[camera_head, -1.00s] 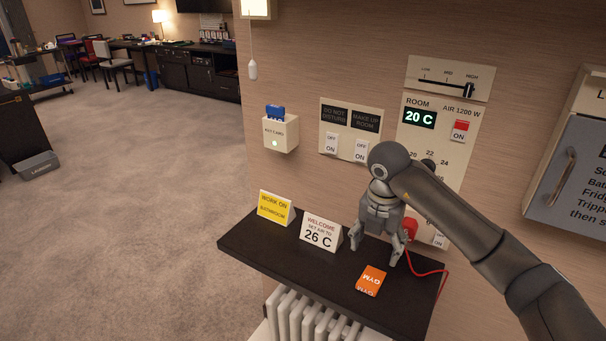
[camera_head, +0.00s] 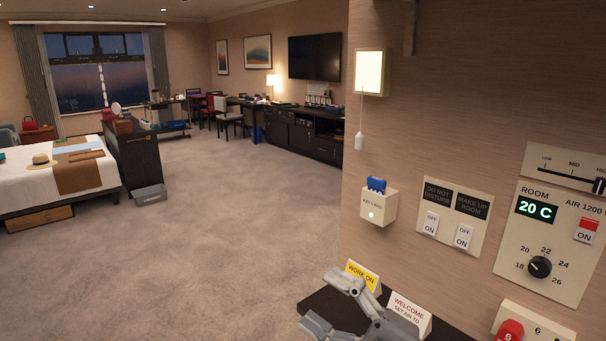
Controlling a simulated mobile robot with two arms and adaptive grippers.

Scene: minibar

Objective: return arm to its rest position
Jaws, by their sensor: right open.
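My right gripper (camera_head: 320,300) is at the bottom edge of the head view, over the dark shelf (camera_head: 470,334). Its two grey fingers are spread, pointing left, with nothing between them. It covers part of the yellow "WORK ON" sign (camera_head: 361,275) and the white "WELCOME" sign (camera_head: 410,308). From this view I cannot tell how far above the shelf it is. The rest of my right arm is below the frame. My left gripper is not in view.
A lamp (camera_head: 369,73) has a hanging pull. Open carpet (camera_head: 220,220) lies left.

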